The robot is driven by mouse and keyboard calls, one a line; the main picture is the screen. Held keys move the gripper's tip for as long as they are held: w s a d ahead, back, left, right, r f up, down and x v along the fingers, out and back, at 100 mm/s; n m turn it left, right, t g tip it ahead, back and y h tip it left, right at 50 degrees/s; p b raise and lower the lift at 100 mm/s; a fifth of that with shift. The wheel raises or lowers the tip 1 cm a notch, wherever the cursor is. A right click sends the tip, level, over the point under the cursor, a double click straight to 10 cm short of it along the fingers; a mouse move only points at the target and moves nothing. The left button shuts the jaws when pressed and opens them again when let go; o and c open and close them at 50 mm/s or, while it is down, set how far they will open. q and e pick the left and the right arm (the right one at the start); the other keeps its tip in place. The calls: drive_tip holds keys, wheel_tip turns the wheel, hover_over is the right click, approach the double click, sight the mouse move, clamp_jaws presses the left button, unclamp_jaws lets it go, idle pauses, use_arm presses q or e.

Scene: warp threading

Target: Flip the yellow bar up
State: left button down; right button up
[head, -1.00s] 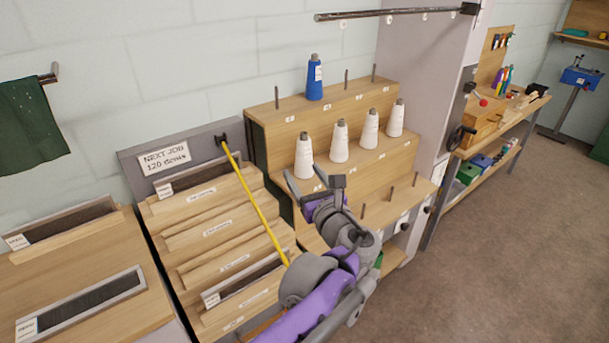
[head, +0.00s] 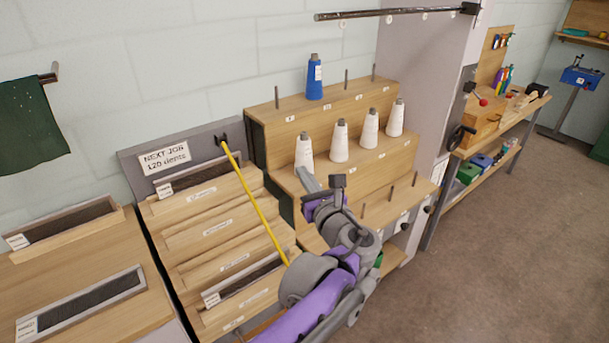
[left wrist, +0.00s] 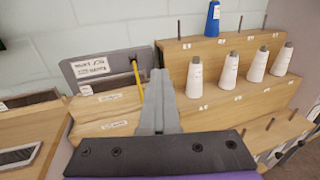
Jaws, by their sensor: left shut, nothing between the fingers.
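The yellow bar (head: 252,196) slants across the front of the wooden reed rack (head: 208,222) in the head view. Its upper end meets a dark pivot on the grey back panel, and its lower end passes behind my left arm. My left gripper (head: 306,178) is shut and empty, in front of the stepped spool stand, to the right of the bar and apart from it. In the left wrist view the shut fingers (left wrist: 158,90) point up, and part of the yellow bar (left wrist: 136,72) shows just left of them. My right gripper is not in view.
A stepped wooden stand (head: 290,112) holds several white cones and a blue cone (head: 314,78), with upright pegs. A "NEXT JOB" sign (head: 165,158) is on the grey panel. A dark rail (head: 395,13) runs above. Open floor (head: 500,240) lies at right.

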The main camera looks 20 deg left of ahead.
use_arm(q)
drive_tip(key=c, duration=1.6)
unclamp_jaws()
drive_tip(key=shift+c, duration=2.3)
unclamp_jaws()
drive_tip(key=v, duration=1)
drive_tip(key=shift+s+d, duration=0.25)
drive_tip(key=shift+s, duration=0.05)
